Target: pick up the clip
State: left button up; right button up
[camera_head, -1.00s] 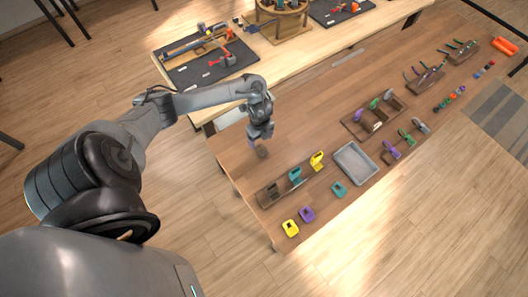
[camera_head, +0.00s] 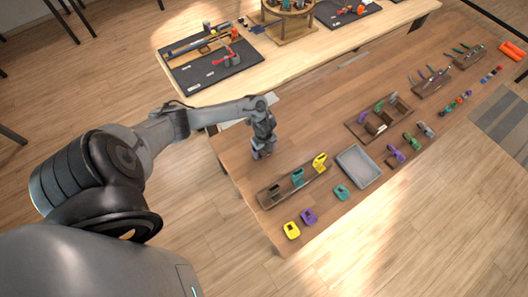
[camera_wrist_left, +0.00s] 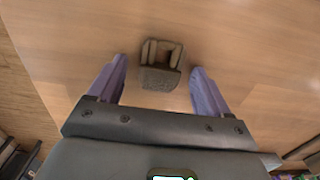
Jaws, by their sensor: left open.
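A dark grey-brown clip (camera_wrist_left: 158,76) with a square opening sits on the wooden table, upper middle in the left wrist view. It lies ahead of and between the two purple fingers of my left gripper (camera_wrist_left: 157,90), with a gap on each side. My left gripper is open and empty. In the head view my left gripper (camera_head: 262,153) is low over the table's near left part, and there it hides most or all of the clip. My right gripper is not in view.
A wooden rack (camera_head: 286,190) with several clips stands right of my gripper. Yellow (camera_head: 291,230), purple (camera_head: 308,216) and teal (camera_head: 341,191) pieces lie in front, near a grey tray (camera_head: 358,165). A workbench with a black mat (camera_head: 215,72) is behind.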

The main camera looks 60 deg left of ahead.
aim_at(265, 152)
pick_arm(q)
jog(key=c, duration=1.2)
jog(key=shift+r, duration=0.15)
jog(key=shift+r, duration=0.45)
jog(key=r, duration=0.1)
jog(key=d+r+p, duration=0.1)
jog(key=r, duration=0.1)
jog(key=shift+r, duration=0.3)
jog(key=d+r+p, duration=0.2)
jog(key=d+r, duration=0.4)
jog(key=d, duration=0.4)
jog(key=shift+s+d+r, duration=0.15)
jog(key=shift+s+d, duration=0.2)
